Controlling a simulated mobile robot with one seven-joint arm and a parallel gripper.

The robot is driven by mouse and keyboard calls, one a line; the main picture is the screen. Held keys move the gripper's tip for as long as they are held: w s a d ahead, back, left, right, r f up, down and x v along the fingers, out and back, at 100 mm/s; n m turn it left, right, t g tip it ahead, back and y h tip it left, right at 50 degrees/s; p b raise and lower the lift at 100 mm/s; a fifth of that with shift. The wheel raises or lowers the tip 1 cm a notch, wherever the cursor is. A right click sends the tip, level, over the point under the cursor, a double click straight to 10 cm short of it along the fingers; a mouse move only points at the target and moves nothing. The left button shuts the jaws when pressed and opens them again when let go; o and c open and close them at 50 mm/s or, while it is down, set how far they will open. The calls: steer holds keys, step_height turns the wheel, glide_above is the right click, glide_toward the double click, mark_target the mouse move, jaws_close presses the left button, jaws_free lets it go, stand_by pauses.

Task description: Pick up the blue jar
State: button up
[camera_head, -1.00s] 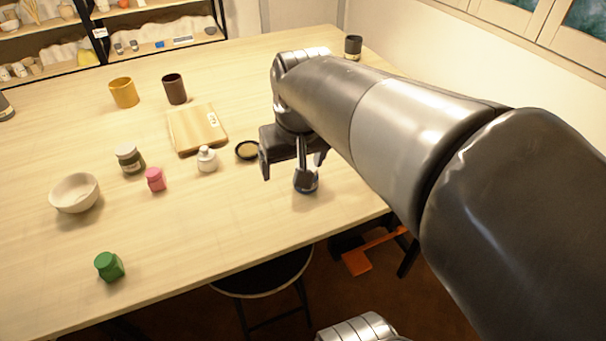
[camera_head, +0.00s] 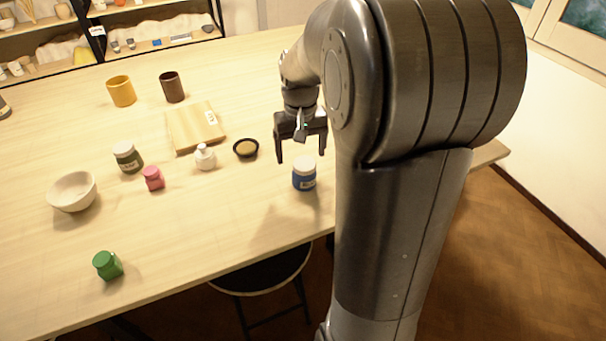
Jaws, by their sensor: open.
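The blue jar (camera_head: 304,175) stands upright on the table near its front edge, with a white lid and a pale label. My gripper (camera_head: 301,158) points down with its fingers apart and nothing between them. In the picture it is just above and behind the jar, and the right finger ends close to the lid. I cannot tell whether it touches the jar. My arm covers the table to the right of the jar.
A small black dish (camera_head: 246,149), a white bottle (camera_head: 205,157), a pink jar (camera_head: 153,178) and a wooden board (camera_head: 196,127) lie left of the blue jar. A green jar (camera_head: 107,265) stands near the front edge. A stool (camera_head: 262,276) is below the table.

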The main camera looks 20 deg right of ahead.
mark_target(304, 163)
steer(key=f, duration=0.6)
steer(key=shift+s+d+f, duration=0.3)
steer(key=c, duration=1.2)
